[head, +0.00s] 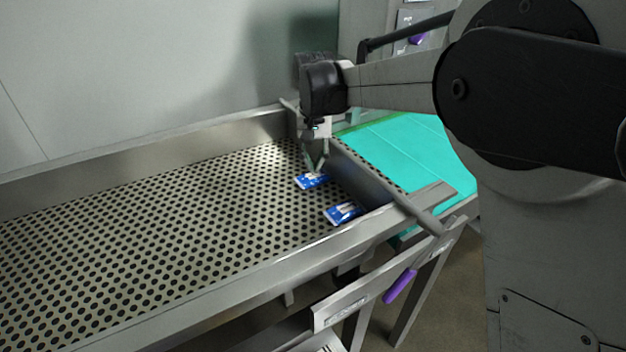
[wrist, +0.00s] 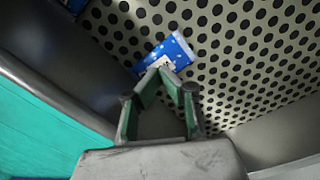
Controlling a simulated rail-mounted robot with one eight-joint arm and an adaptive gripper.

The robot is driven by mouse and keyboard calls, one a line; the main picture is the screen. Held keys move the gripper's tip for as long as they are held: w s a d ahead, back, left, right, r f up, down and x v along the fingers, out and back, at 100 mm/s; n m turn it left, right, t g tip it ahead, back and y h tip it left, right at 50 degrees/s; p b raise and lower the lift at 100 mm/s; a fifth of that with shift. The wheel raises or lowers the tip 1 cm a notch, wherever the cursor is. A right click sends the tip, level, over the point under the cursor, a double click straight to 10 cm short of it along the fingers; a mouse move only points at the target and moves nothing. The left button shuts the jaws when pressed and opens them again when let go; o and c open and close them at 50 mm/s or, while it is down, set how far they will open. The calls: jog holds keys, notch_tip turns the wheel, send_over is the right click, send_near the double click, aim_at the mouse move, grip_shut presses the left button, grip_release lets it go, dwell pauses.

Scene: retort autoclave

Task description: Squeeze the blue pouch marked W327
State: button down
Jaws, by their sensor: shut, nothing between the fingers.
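Two blue and white pouches lie on the perforated tray near its right end. The farther blue pouch (head: 312,181) is right under my gripper (head: 317,171). The nearer blue pouch (head: 343,213) lies closer to the tray's front wall, apart from the gripper. In the wrist view my gripper (wrist: 163,68) has its fingertips together at the edge of one blue pouch (wrist: 172,50), with nothing held between them. Part of the other pouch (wrist: 74,4) shows at the top left edge. The markings are too small to read, so I cannot tell which is W327.
The perforated metal tray (head: 150,235) has raised walls and is mostly bare to the left. A turquoise surface (head: 400,145) lies beyond the tray's right end wall. A purple handle (head: 400,286) sits on the frame in front.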

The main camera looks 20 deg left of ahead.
jog(key=shift+f+b, duration=1.25)
jog(key=shift+f, duration=0.1)
dwell(3.3)
dwell(0.4)
jog(key=shift+r+p, duration=1.8)
jog(key=shift+r, duration=2.25)
